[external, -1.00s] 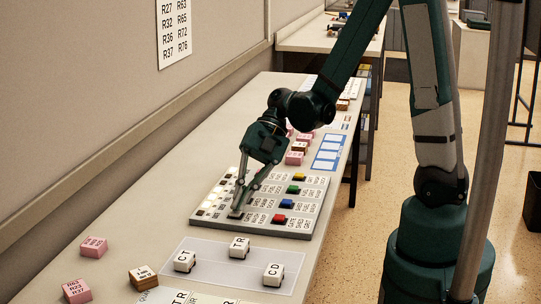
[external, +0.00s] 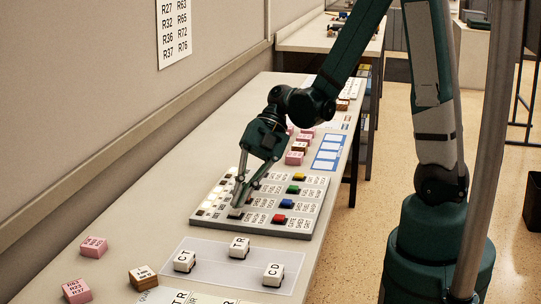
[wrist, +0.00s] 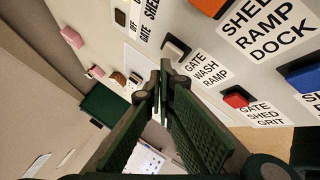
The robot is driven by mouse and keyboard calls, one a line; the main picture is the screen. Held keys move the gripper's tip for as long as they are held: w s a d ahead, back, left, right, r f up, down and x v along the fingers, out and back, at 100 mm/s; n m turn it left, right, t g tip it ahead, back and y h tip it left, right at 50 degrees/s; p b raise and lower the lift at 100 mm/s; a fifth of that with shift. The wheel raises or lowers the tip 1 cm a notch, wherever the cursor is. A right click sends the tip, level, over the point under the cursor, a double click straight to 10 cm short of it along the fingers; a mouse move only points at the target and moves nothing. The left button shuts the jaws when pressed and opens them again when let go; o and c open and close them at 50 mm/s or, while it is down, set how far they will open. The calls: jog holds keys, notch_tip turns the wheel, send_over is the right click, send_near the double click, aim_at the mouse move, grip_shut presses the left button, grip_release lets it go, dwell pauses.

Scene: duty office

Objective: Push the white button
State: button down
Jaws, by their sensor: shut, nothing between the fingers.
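The white button (wrist: 175,46) sits on a dark base on the button panel (external: 313,208), beside a label reading GATE WASH RAMP in the wrist view. My gripper (wrist: 161,72) is shut and empty, with its fingertips just below and left of that button in the picture. In the external view my gripper (external: 238,208) points down over the panel's near left part, and its fingertips hide most of what is under them. I cannot tell whether the fingertips touch the button.
A red button (wrist: 236,97), a blue button (wrist: 305,78) and an orange button (wrist: 208,5) share the panel. Several white lettered blocks stand on a pale mat (external: 213,263) in front. Pink blocks (external: 93,246) lie at the table's left.

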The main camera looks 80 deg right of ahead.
aim_at(240, 213)
notch_tip(240, 213, up, 6)
jog(key=p, duration=0.4)
dwell(0.5)
